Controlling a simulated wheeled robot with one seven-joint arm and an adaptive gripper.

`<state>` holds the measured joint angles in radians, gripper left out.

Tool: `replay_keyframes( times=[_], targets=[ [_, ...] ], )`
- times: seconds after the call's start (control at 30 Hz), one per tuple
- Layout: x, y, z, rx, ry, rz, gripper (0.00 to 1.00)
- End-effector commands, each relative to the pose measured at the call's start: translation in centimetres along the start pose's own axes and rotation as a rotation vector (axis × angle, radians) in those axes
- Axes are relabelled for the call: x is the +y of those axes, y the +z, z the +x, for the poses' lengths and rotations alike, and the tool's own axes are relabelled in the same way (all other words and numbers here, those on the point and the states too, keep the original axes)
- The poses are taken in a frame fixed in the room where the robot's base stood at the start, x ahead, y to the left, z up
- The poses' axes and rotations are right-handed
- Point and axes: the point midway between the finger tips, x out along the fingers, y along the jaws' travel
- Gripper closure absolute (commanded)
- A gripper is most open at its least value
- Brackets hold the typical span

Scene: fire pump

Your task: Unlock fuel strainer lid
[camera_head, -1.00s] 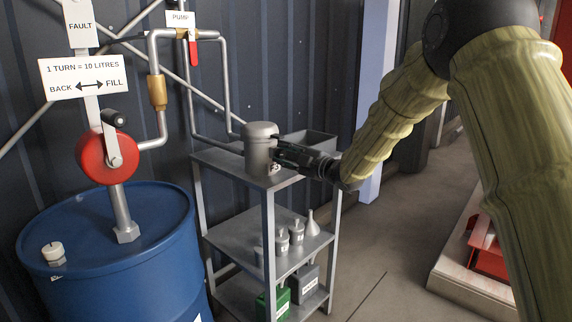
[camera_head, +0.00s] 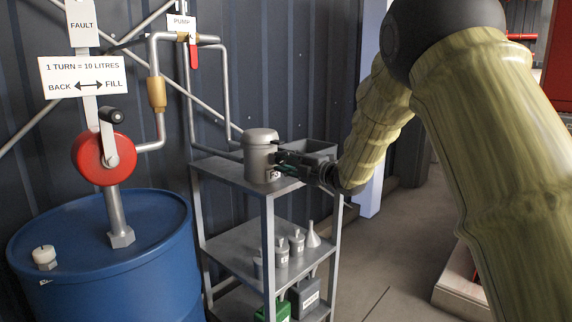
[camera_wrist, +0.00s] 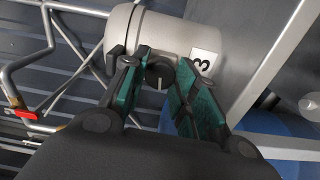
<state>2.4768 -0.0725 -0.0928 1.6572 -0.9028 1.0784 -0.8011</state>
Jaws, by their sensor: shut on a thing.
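The fuel strainer (camera_head: 259,158) is a grey upright cylinder with a domed lid (camera_head: 260,136), standing on the top shelf of the metal rack. In the wrist view its pale body (camera_wrist: 185,35) bears a white label with a "3". A dark round knob (camera_wrist: 159,74) with a pale line sits on its side. My gripper (camera_head: 281,161) reaches the strainer from the right. In the wrist view its green-padded fingers (camera_wrist: 160,78) stand on both sides of the knob and are shut on it. The contact on the knob's far side is hidden.
The rack's top shelf (camera_head: 222,168) also holds a grey open bin (camera_head: 312,147) behind my gripper. Small canisters and a funnel (camera_head: 313,236) stand on the shelf below. A blue drum (camera_head: 100,265) with a red hand pump (camera_head: 100,158) stands at left. Pipes run behind the strainer.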

Motion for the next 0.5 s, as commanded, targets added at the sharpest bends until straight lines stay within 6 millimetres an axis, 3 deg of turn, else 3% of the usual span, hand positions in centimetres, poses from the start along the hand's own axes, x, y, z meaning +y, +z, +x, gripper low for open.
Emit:
replay_keyframes(
  times=[0.2,0.23,0.33,0.5],
  targets=[
    [-0.12,-0.02,-0.01,0.000,-0.002,0.001,0.95],
    [-0.12,-0.02,-0.01,0.000,-0.002,0.001,0.69],
    [-0.12,-0.02,-0.01,0.000,-0.002,0.002,0.51],
    [-0.07,-0.02,0.00,0.000,-0.001,0.002,0.49]
  ],
)
